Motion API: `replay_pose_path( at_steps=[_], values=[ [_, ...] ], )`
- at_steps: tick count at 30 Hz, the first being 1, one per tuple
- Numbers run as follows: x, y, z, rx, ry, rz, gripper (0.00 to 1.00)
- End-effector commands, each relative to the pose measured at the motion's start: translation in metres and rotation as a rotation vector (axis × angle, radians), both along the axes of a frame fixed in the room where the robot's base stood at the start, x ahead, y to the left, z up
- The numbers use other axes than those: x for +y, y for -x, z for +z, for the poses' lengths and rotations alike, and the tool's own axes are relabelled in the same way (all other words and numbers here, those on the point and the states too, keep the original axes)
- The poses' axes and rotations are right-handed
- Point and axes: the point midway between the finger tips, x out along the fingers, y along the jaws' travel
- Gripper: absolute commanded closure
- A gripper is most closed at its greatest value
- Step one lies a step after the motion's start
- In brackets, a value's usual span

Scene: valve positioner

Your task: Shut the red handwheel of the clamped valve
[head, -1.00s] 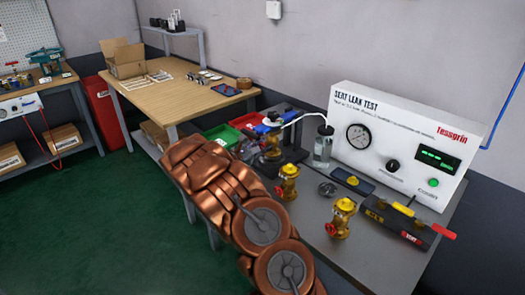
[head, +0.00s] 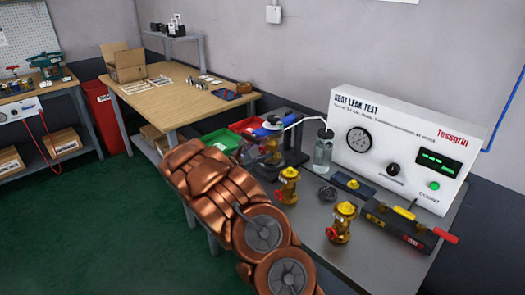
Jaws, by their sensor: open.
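The clamped valve (head: 272,153) is a brass-coloured body in the dark clamp stand (head: 294,143) at the left end of the test bench, under a blue part. Its red handwheel is too small and too covered to make out clearly. My copper arm crosses the picture from the bottom and hides the bench in front of the valve. My gripper (head: 246,155) shows only as a small greyish part beyond the arm, just left of the valve. It is open. Whether it touches the handwheel cannot be told.
Two loose yellow valves (head: 287,187) (head: 341,224) with red handwheels stand on the grey bench. The white seat leak tester (head: 400,145) stands behind, with a clear bottle (head: 323,151) beside it. Green (head: 221,141) and red bins lie behind the clamp. A wooden table (head: 180,95) stands further back.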

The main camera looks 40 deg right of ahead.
Motion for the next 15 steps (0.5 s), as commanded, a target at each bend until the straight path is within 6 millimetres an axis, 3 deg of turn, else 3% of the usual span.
replay_pose_path(
  at_steps=[5,15],
  values=[
    [0.018,-0.002,0.001,0.001,0.001,0.004,0.4],
    [0.082,-0.003,0.001,0.0,0.002,0.004,0.4]
  ],
)
